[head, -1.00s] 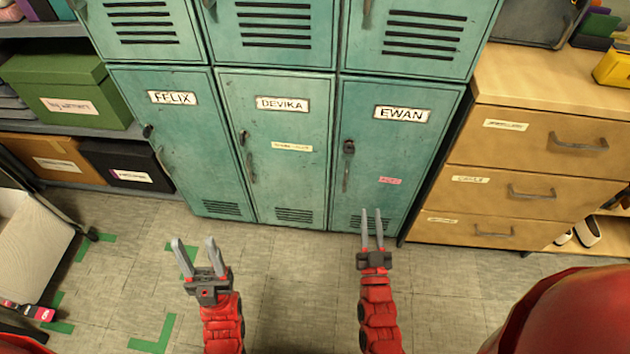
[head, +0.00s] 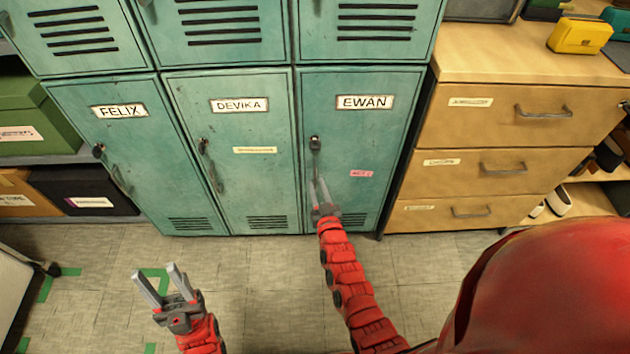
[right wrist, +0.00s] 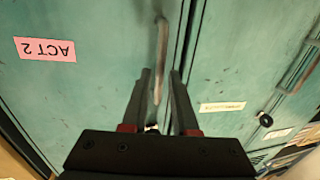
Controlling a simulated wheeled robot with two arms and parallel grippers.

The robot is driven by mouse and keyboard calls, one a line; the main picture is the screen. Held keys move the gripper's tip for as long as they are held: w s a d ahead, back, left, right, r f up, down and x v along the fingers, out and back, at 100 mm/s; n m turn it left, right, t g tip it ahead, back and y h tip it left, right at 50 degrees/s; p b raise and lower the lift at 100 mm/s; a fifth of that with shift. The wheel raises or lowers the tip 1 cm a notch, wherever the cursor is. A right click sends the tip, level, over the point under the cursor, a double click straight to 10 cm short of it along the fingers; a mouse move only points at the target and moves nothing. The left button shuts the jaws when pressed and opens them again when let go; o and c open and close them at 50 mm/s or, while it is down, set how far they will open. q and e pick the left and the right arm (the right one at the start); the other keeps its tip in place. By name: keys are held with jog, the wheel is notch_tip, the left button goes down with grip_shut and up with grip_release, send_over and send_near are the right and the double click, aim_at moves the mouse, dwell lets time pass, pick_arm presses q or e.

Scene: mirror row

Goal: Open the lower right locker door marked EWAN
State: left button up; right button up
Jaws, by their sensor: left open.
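The EWAN door (head: 385,135) is the lower right teal locker door, closed, with a white name label and a pink sticker. Its slim vertical handle (head: 316,160) hangs at the door's left side below a dark lock; it also shows in the right wrist view (right wrist: 162,45). My right gripper (head: 319,182) is in front of the door at the handle's lower part. In the right wrist view its two fingers (right wrist: 160,76) are apart, with the handle's end appearing between them; contact cannot be told. My left gripper (head: 157,272) is open and empty above the floor.
The closed DEVIKA door (head: 235,180) and FELIX door (head: 135,180) are to the left. A wooden drawer cabinet (head: 500,78) stands close on the right of the EWAN door. The floor (head: 270,290) in front of the lockers is clear.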

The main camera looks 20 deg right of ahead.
jog(key=shift+w+d, duration=0.1)
jog(key=shift+w, duration=1.3)
jog(key=shift+c, duration=0.2)
grip_shut()
